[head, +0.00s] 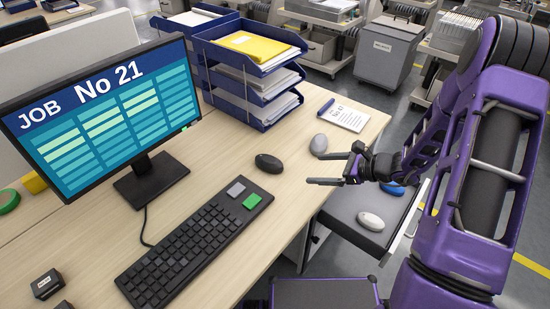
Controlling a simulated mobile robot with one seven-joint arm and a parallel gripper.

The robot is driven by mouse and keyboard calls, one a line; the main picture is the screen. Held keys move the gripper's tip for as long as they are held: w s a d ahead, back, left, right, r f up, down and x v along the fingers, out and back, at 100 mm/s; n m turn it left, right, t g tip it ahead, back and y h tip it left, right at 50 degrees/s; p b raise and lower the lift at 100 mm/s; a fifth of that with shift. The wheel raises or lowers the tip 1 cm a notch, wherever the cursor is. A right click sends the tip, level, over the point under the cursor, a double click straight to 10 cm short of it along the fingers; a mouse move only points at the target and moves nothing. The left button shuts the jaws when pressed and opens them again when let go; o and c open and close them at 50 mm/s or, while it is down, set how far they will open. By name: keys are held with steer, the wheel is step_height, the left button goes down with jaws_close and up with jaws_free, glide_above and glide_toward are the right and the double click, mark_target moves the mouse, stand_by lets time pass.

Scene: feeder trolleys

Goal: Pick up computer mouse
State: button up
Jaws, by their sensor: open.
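A black computer mouse (269,164) lies on the wooden desk between the keyboard and the blue trays. A grey mouse-shaped object (318,145) sits near the desk's right edge, just beyond my gripper. A white mouse-shaped object (371,221) and a blue one (392,190) lie in the open drawer below; the blue one is partly covered by my arm. My gripper (330,169) is open and empty, its fingers pointing left over the desk's right edge, apart from the black mouse. Its fingers show no contact with the grey object.
A black keyboard (195,247) and a monitor (105,110) stand left. Blue stacked trays (225,75) with papers stand at the back. A notepad (344,114) lies by the right edge. The open drawer (345,207) juts out under the desk. Bare desk surrounds the black mouse.

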mark_target(277, 163)
steer(key=shift+w+r+m+t+y, duration=0.3)
steer(key=shift+m+t, duration=0.2)
steer(key=shift+m, duration=0.3)
steer(key=x, duration=1.2)
steer(key=shift+b, duration=0.35)
steer(key=shift+x, duration=2.65)
steer(key=shift+s+f, duration=0.1)
steer(key=shift+s, duration=0.05)
steer(key=c, duration=1.4)
